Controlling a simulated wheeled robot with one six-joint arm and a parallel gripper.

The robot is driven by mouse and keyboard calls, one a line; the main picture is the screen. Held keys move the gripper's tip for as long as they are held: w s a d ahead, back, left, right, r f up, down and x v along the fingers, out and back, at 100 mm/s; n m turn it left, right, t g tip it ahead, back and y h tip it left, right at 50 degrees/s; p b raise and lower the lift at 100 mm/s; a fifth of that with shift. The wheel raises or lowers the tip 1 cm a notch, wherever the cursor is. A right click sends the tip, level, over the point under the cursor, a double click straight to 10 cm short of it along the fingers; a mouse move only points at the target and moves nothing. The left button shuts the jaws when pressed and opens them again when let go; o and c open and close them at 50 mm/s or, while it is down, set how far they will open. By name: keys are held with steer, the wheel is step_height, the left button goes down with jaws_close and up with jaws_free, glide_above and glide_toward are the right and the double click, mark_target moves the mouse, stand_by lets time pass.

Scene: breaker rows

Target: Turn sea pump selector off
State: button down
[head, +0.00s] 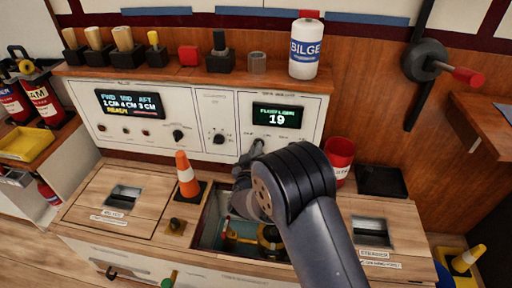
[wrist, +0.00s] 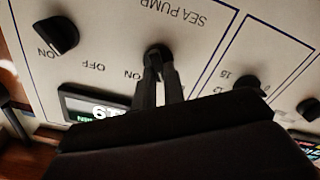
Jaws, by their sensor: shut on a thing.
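The sea pump selector (wrist: 157,51) is a small black knob on the white panel under the "SEA PUMP" lettering, which appears upside down in the wrist view. My gripper (wrist: 158,68) is shut on this knob, one finger on each side. An "ON" label shows close to the fingers and an "OFF" label farther left. Which label the knob points to is hard to tell. In the head view my gripper (head: 257,147) reaches the panel below the green display (head: 277,116), which reads 19. The knob is hidden there.
Another black knob (wrist: 57,36) and a numbered dial (wrist: 246,84) sit on either side. Below the panel, an orange cone (head: 186,174) stands left of an open hatch (head: 213,222) under my arm. A red can (head: 339,157) and a black tray (head: 381,181) are at right.

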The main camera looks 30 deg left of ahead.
steer(key=shift+f+n, duration=0.1)
steer(key=shift+n, duration=0.4)
steer(key=c, duration=1.5)
jaws_free()
steer(key=p+v, duration=0.2)
steer(key=v, duration=0.9)
steer(key=shift+w+a, duration=0.1)
